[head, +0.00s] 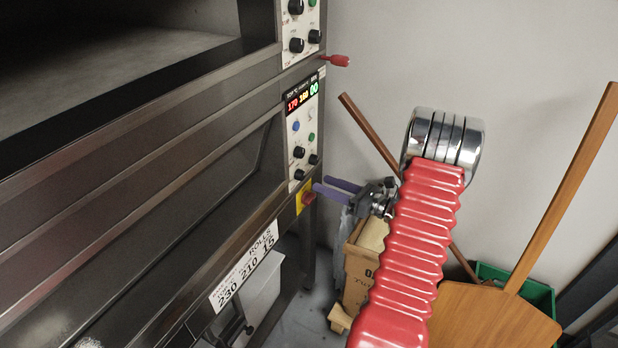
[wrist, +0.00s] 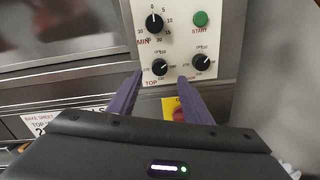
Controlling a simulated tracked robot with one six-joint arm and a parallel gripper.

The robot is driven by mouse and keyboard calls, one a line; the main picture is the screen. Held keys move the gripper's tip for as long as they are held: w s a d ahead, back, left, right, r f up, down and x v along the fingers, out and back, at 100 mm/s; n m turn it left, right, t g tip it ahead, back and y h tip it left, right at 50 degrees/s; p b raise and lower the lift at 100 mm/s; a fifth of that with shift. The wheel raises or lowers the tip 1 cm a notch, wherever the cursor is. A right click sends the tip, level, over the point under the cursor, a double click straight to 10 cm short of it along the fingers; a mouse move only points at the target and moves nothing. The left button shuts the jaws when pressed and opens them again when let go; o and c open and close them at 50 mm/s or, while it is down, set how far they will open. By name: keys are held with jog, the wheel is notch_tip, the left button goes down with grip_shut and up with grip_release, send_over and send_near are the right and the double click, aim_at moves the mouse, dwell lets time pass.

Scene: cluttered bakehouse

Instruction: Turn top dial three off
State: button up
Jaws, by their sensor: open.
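In the wrist view, a black dial (wrist: 160,67) marked TOP sits low on a pale oven control panel (wrist: 180,44). A similar black dial (wrist: 203,63) is to its right; the TOP dial's exact setting is too small to read. My gripper (wrist: 159,79) is open, its two purple fingers spread around the TOP dial's place in the picture, with no clear contact. In the head view, the TOP dial (head: 299,174) is low on the lower visible panel, and my gripper (head: 321,183) is close by it, at the right. No number marks the panel as three.
A larger MIN dial (wrist: 153,22) and a green START button (wrist: 200,19) are above. A red stop button (head: 308,198) on yellow lies just below the panel. A red handle (head: 335,60) juts out higher up.

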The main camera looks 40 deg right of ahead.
aim_at(304, 175)
jog(key=x, duration=0.7)
jog(key=shift+w+a, duration=0.1)
jog(key=shift+c, duration=0.6)
jog(key=c, duration=0.9)
jog(key=shift+c, duration=0.2)
